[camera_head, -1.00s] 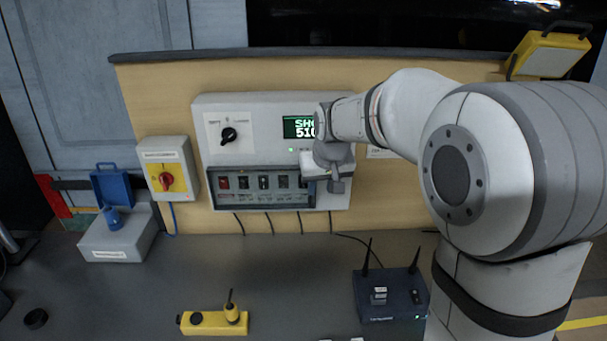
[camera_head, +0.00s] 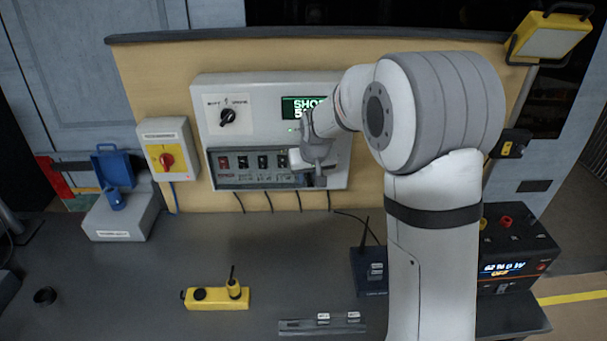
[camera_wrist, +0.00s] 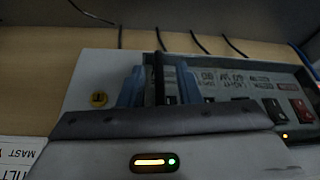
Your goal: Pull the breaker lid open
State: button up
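The breaker panel (camera_head: 265,183) is a framed row of dark switches, one of them red, low on the grey control box (camera_head: 205,95). Its switches also show upside down in the wrist view (camera_wrist: 275,110). I cannot clearly make out a separate lid; any clear cover does not stand out. My gripper (camera_head: 318,178) is at the panel's right end. In the wrist view its blue fingers (camera_wrist: 160,85) stand apart, with a thin dark upright bar (camera_wrist: 159,78) between them. I cannot tell whether that bar is the lid's pull, nor whether the fingers touch it.
A rotary knob (camera_head: 228,116) and a green display (camera_head: 300,107) sit above the panel. A red-switched isolator (camera_head: 168,150) is at left. Cables (camera_head: 268,201) hang below the box. A yellow device (camera_head: 217,298) and a router (camera_head: 367,272) are on the counter (camera_head: 130,290).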

jog(key=shift+c, duration=0.2)
grip_shut()
